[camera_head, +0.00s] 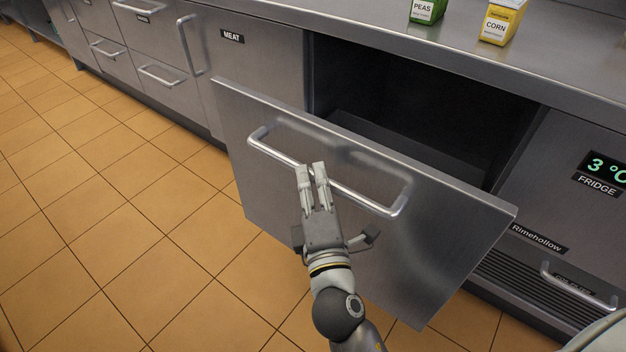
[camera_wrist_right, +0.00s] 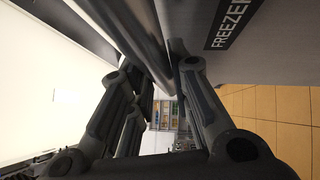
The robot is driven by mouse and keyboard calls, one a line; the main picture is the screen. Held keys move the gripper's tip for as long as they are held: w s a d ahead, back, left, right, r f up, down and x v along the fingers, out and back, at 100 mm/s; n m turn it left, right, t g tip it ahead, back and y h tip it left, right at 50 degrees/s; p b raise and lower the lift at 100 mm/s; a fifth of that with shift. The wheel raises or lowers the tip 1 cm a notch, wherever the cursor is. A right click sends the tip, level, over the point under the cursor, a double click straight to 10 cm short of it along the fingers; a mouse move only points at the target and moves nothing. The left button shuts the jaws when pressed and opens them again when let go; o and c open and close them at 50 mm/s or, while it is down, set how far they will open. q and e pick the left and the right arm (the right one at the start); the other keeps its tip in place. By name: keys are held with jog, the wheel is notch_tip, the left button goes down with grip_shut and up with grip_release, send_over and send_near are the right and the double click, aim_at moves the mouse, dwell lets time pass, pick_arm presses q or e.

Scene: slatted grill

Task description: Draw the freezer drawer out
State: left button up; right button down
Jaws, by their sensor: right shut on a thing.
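The freezer drawer (camera_head: 440,255) is a brushed-steel front that stands well out from the counter, with a dark opening behind it. Its bar handle (camera_head: 365,198) runs across the front. My right gripper (camera_head: 312,170) is shut on the middle of this handle. In the right wrist view the handle (camera_wrist_right: 148,38) passes between the fingers, and the drawer front with its FREEZER label (camera_wrist_right: 228,22) is beside them. The inside of the drawer is mostly hidden by its front. My left gripper is not in view.
A green PEAS carton (camera_head: 427,10) and a yellow CORN carton (camera_head: 501,20) stand on the steel counter top (camera_head: 380,32) above the opening. The fridge panel (camera_head: 580,150) is to the right. A MEAT cabinet (camera_head: 250,60) is to the left. The tiled floor (camera_head: 130,230) at left is clear.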

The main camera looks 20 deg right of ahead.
jog(key=c, duration=1.3)
grip_release()
jog(key=shift+s+a+f, duration=0.2)
jog(key=shift+s+f, duration=0.1)
jog(key=shift+s, duration=1.65)
jog(key=shift+s+a+f, duration=0.25)
jog(key=shift+s, duration=1.75)
jog(key=shift+s+a+f, duration=0.2)
jog(key=shift+s+f, duration=0.1)
jog(key=shift+s, duration=1.65)
jog(key=shift+r, duration=0.1)
